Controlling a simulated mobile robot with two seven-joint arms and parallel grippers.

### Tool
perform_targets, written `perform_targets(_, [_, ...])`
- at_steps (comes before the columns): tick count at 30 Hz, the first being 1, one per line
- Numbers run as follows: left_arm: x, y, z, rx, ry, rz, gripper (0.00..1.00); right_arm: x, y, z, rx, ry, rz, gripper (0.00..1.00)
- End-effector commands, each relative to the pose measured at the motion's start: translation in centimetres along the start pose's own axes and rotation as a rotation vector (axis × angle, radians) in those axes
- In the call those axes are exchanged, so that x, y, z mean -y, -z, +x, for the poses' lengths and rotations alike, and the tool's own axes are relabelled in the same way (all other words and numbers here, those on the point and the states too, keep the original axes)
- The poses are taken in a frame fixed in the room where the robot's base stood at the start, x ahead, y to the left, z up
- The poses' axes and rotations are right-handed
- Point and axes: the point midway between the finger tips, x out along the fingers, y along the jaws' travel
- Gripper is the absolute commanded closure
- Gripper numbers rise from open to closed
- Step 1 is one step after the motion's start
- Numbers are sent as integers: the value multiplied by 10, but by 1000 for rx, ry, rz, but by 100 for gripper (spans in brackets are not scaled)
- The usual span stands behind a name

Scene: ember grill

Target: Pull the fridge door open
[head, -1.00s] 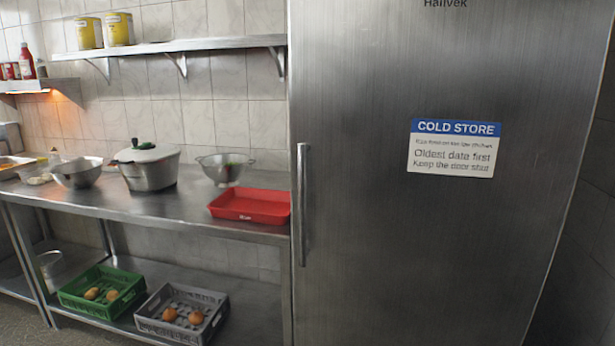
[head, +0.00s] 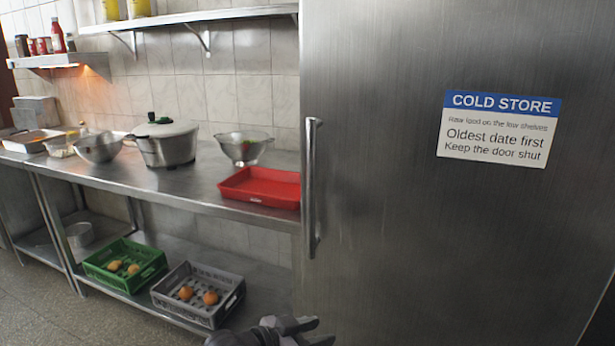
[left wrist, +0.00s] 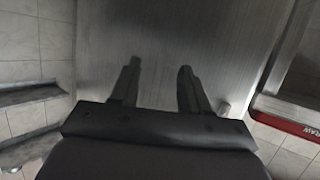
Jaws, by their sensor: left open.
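The steel fridge door (head: 400,230) is shut and fills the right half of the head view. It carries a blue and white COLD STORE sign (head: 498,129). Its upright bar handle (head: 312,188) runs along the door's left edge. My left gripper (head: 322,330) is at the bottom edge of the head view, below the handle and apart from it. In the left wrist view its two fingers (left wrist: 158,68) are spread and empty, with brushed steel behind them. My right gripper is in neither view.
A steel worktop (head: 200,190) adjoins the fridge on the left. It holds a red tray (head: 255,196), a colander (head: 243,148) and a lidded pot (head: 165,148). Green (head: 140,279) and grey (head: 222,312) crates sit on the lower shelf. The floor (head: 35,305) at lower left is clear.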

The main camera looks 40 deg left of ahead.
Motion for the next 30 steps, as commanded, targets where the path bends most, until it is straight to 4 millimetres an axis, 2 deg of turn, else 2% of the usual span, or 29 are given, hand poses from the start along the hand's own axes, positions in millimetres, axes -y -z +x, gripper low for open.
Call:
perform_targets(1, [22,28,6,-38,0,20,54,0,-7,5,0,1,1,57])
perform_targets(4, [58,85,6,-102,-5,32,54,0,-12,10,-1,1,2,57])
perform_targets(9, [108,183,-17,-213,-3,40,54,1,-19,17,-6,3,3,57])
perform_targets(12, [126,228,-37,-269,1,38,54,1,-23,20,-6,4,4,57])
perform_targets(15, [139,262,-57,-314,3,34,54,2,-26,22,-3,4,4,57])
perform_targets(18, [146,283,-71,-344,5,31,54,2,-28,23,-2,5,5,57])
perform_targets(22, [149,297,-77,-361,4,27,54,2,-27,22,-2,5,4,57])
perform_targets(26, [150,303,-70,-364,3,22,54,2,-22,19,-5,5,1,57])
perform_targets(30, [148,310,-54,-364,1,23,54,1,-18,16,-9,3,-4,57])
